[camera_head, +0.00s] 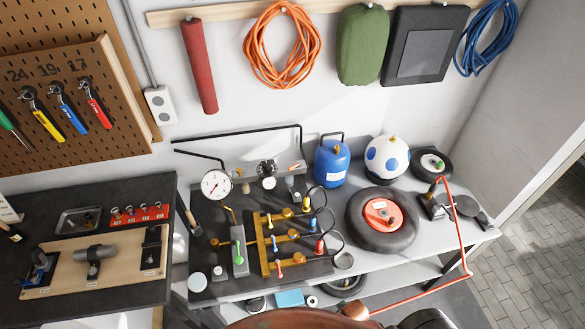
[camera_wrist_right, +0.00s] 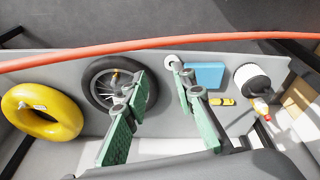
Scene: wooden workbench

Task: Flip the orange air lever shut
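A small orange lever (camera_head: 296,167) appears to sit on the air pipe fittings at the back of the bench, right of a small round gauge (camera_head: 269,183). It is too small to tell its angle. In the right wrist view, my right gripper (camera_wrist_right: 158,75) has its two green-padded fingers spread apart with nothing between them. It is over the lower shelf area, well away from the lever. My left gripper is in neither view.
A yellow valve manifold (camera_head: 264,245) and a large pressure gauge (camera_head: 216,185) stand on the bench. A blue tank (camera_head: 331,162), a ball (camera_head: 386,158) and a wheel (camera_head: 381,222) are to the right. An orange hose (camera_wrist_right: 160,48) crosses the right wrist view.

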